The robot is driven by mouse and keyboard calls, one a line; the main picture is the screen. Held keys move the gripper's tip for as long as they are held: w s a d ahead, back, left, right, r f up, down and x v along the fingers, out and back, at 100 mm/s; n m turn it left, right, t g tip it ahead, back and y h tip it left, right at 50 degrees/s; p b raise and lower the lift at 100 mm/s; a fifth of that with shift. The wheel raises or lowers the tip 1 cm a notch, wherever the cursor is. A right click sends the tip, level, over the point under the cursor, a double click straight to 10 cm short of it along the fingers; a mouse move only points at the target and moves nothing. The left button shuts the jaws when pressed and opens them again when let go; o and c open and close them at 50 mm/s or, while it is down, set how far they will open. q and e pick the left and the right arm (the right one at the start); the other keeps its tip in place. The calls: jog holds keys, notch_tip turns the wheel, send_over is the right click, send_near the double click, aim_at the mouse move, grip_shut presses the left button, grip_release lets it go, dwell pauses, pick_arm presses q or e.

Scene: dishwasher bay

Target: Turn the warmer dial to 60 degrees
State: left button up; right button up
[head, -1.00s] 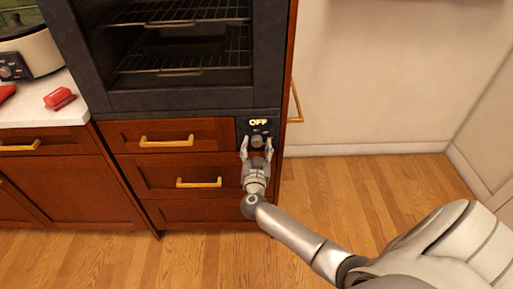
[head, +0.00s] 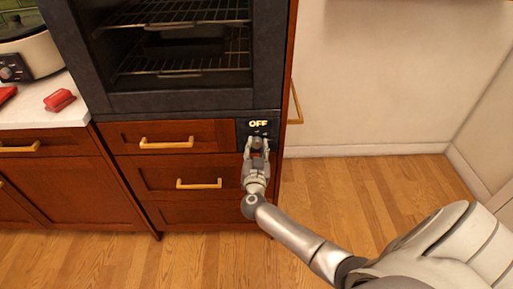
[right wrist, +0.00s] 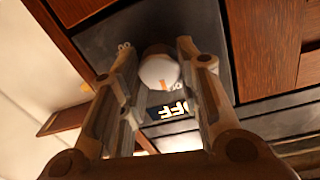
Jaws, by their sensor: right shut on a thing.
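The warmer dial (right wrist: 158,70) is a small round knob with a pale face and an orange mark, on the dark control panel (head: 243,127). The display (head: 258,124) above the dial reads OFF. It also shows upside down in the right wrist view (right wrist: 169,110). My right gripper (head: 257,146) is at the panel, shut on the dial with one finger on each side. In the right wrist view my right gripper's fingers (right wrist: 158,82) flank the knob. In the head view the dial is mostly hidden by the fingers. My left gripper is out of view.
The warmer with wire racks (head: 180,60) stands above the panel. Wooden drawers with gold handles (head: 166,143) lie to the left. A red object (head: 59,100) and a pale cooker (head: 38,52) sit on the white counter (head: 45,113). The floor at right is clear.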

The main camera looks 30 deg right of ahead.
jog(key=m+p, duration=0.2)
jog(key=m, duration=0.1)
jog(key=m+p, duration=0.1)
jog(key=m, duration=0.3)
jog(key=shift+m+y, duration=0.3)
jog(key=shift+m, duration=0.1)
jog(key=m, duration=0.4)
jog(key=shift+s, duration=0.1)
jog(key=m+b, duration=0.1)
jog(key=m, duration=0.3)
jog(key=shift+m+y, duration=0.3)
jog(key=shift+m, duration=0.1)
jog(key=o, duration=1.1)
jog(key=shift+d, duration=0.1)
jog(key=shift+c, duration=0.2)
